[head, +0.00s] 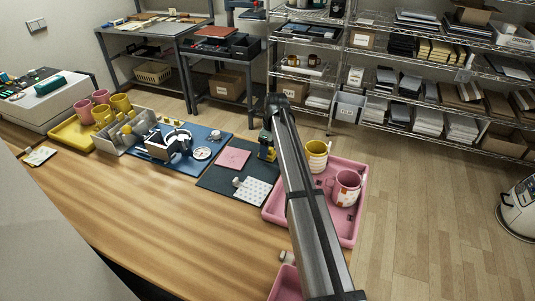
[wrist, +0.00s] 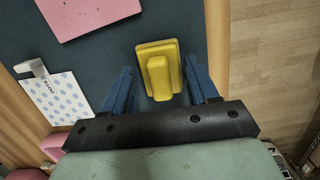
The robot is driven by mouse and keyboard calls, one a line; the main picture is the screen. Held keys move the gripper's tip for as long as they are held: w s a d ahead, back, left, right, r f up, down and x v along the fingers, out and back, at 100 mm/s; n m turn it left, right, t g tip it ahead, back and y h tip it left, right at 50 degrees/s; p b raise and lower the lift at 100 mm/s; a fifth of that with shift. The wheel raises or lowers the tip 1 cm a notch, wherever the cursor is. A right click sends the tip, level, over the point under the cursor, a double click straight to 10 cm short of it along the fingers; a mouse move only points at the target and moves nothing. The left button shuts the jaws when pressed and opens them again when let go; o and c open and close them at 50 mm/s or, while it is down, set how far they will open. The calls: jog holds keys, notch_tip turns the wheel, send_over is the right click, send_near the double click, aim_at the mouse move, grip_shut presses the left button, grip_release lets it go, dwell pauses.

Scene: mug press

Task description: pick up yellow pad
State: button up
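The yellow pad (wrist: 145,53) is a flat yellow block with a raised grip on top. It lies on the dark mat (wrist: 95,65) near the mat's right edge in the wrist view. My gripper (wrist: 159,72) is open, with one blue finger on each side of the pad's raised grip. The fingers look apart from the pad, and their height above the mat is hard to tell. In the head view the pad (head: 270,156) shows small beside my arm, partly hidden by it.
A pink sheet (head: 234,158) and a white dotted card (head: 253,191) lie on the mat. A pink tray (head: 272,213) holding mugs stands to the right. A blue mat (head: 217,141) with a press-like device (head: 165,147) lies to the left. The wooden tabletop in front is clear.

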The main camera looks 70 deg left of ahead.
jog(key=c, duration=0.8)
notch_tip(320, 180, up, 10)
jog(key=shift+r, duration=0.1)
dwell(0.3)
jog(key=o, duration=0.5)
jog(key=c, duration=0.3)
jog(key=shift+s+a+f, duration=0.3)
jog(key=shift+s+a, duration=0.75)
jog(key=shift+s, duration=1.55)
jog(key=shift+s+a+f, duration=0.25)
jog(key=shift+s+a, duration=0.75)
jog(key=shift+s, duration=1.65)
jog(key=shift+s+a+f, duration=0.3)
jog(key=shift+s+a, duration=0.75)
jog(key=shift+s, duration=1.55)
jog(key=shift+c, duration=0.2)
